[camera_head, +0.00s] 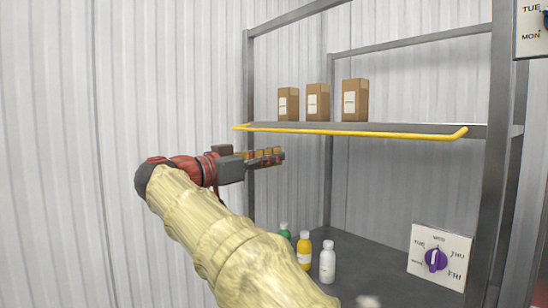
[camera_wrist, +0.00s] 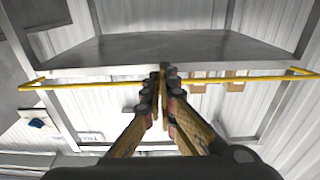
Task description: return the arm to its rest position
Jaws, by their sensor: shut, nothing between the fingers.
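My gripper (camera_head: 280,157) is at the end of my arm, left of centre in the head view, pointing right toward the shelf rack. It is just below the level of the upper shelf (camera_head: 400,129) and its yellow front rail (camera_head: 350,133). In the wrist view, the fingers of my gripper (camera_wrist: 162,72) meet at their tips, with nothing between them. The yellow rail (camera_wrist: 95,82) and the grey shelf (camera_wrist: 190,46) show beyond the fingertips. I cannot tell whether the fingertips touch the rail.
Three brown boxes (camera_head: 317,102) stand on the upper shelf. Green (camera_head: 285,231), yellow (camera_head: 304,250) and white (camera_head: 327,262) bottles stand on the lower shelf (camera_head: 375,260), left of a purple dial panel (camera_head: 438,258). Another panel (camera_head: 531,30) is at upper right. A rack post (camera_head: 497,150) stands right.

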